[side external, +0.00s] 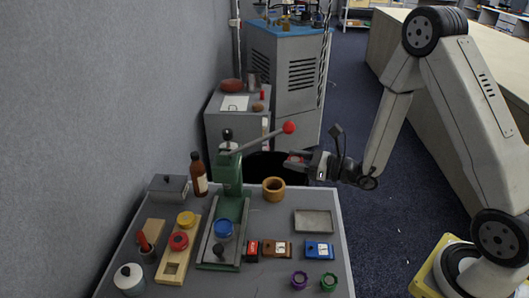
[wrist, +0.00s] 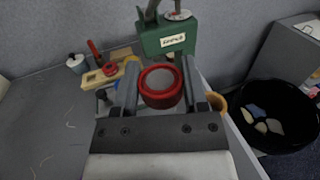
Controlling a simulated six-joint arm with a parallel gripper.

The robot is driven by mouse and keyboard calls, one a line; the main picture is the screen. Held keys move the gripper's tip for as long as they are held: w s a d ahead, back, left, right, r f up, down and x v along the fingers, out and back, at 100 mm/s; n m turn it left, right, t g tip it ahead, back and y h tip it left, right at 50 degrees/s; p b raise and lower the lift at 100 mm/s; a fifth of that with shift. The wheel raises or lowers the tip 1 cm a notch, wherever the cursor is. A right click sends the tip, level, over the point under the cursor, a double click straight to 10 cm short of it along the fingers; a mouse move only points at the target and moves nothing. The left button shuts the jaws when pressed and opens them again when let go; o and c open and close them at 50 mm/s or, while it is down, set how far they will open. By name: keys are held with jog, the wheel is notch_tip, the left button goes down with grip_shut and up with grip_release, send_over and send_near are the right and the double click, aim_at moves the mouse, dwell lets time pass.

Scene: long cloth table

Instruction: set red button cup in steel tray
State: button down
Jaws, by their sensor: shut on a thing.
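The red button cup (wrist: 161,88) is a round red cup with a greyish top, held between the two fingers of my gripper (wrist: 159,82). The steel tray (side external: 313,221) is a shallow grey rectangle lying on the right part of the table. It looks empty. My gripper is above and beyond it, well apart. I cannot make out the tray in the wrist view.
A green lever press (side external: 229,176) stands mid-table, its red-knobbed lever reaching towards my gripper. A wooden cup (side external: 273,189) is left of the tray. A blue box (side external: 319,250), a brown box (side external: 277,249), and purple (side external: 299,280) and green (side external: 328,282) cups sit nearer. A black bin (wrist: 275,115) stands beyond.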

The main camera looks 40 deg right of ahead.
jog(key=shift+a+f+n+g+y, duration=0.1)
jog(key=shift+a+n+g+y, duration=0.35)
jog(key=shift+a, duration=0.2)
jog(key=s+a+f+n+g+y, duration=0.1)
jog(key=s+a+n+g+y, duration=0.1)
jog(key=a+n+g+y, duration=0.2)
jog(key=s+a+f+n+g+y, duration=0.1)
jog(key=s+a+n+g+y, duration=0.2)
jog(key=a+g, duration=0.4)
jog(key=shift+s+a+f+n+g+y, duration=0.4)
jog(key=shift+a+n+y, duration=0.15)
jog(key=shift+a+n, duration=0.5)
jog(key=shift+w+d, duration=0.1)
jog(key=w+a+f, duration=0.1)
jog(key=w+f, duration=0.1)
jog(key=w, duration=0.2)
jog(key=w+a+f, duration=0.1)
jog(key=w+f, duration=0.2)
jog(key=w+a+f, duration=0.1)
jog(key=w+f, duration=0.2)
jog(key=w, duration=0.1)
jog(key=shift+w+a, duration=0.2)
jog(key=shift+w, duration=0.15)
jog(key=shift+w+a+f, duration=0.15)
jog(key=shift+w+f, duration=0.3)
jog(key=shift+f, duration=0.05)
